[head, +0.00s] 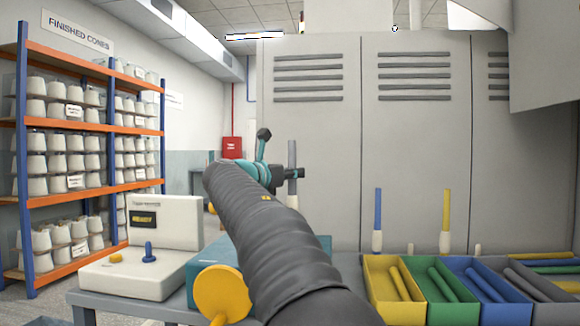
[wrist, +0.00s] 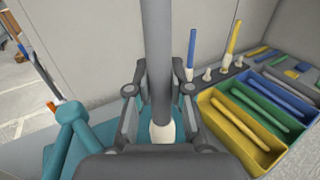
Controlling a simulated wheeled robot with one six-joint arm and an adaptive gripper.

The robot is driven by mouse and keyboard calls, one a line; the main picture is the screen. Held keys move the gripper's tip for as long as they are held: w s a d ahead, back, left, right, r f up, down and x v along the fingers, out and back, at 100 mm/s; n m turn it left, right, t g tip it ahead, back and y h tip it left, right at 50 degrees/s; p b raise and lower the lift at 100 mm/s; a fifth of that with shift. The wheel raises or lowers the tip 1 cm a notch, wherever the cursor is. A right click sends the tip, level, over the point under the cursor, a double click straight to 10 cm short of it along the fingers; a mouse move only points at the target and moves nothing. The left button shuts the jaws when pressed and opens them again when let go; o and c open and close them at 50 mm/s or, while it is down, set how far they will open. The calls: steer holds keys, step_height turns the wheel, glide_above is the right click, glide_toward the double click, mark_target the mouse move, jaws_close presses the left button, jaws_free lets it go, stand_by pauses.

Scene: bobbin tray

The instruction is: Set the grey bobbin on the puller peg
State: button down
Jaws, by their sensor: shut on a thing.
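The grey bobbin (head: 292,153) stands upright in my gripper (head: 290,174), with its pale lower end below the fingers. In the wrist view the grey tube (wrist: 158,45) runs between the two dark fingers of my gripper (wrist: 160,92), which are shut on it. Its pale foot (wrist: 163,132) shows over a teal surface. I cannot tell whether the foot touches anything, and I cannot make out a puller peg under it. A blue bobbin (head: 378,209) and a yellow bobbin (head: 446,209) stand upright to the right, with short bare pegs (head: 410,249) between and beside them.
A tray with yellow (head: 370,292), green, blue and grey compartments holds loose bobbins at the right. A teal box (head: 215,255) lies partly behind my arm. A white control unit (head: 165,225) stands on the left. Grey cabinets (head: 330,130) close off the back.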

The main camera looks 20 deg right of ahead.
mark_target(290, 192)
steer(key=shift+s+f+b, duration=0.1)
steer(key=shift+f+b, duration=1.2)
steer(key=shift+f, duration=0.4)
steer(key=shift+p, duration=0.6)
steer(key=shift+f+b, duration=0.4)
steer(key=shift+f, duration=0.2)
stand_by(0.5)
steer(key=c, duration=1.3)
jaws_free()
steer(key=shift+a, duration=0.1)
steer(key=shift+v, duration=5.4)
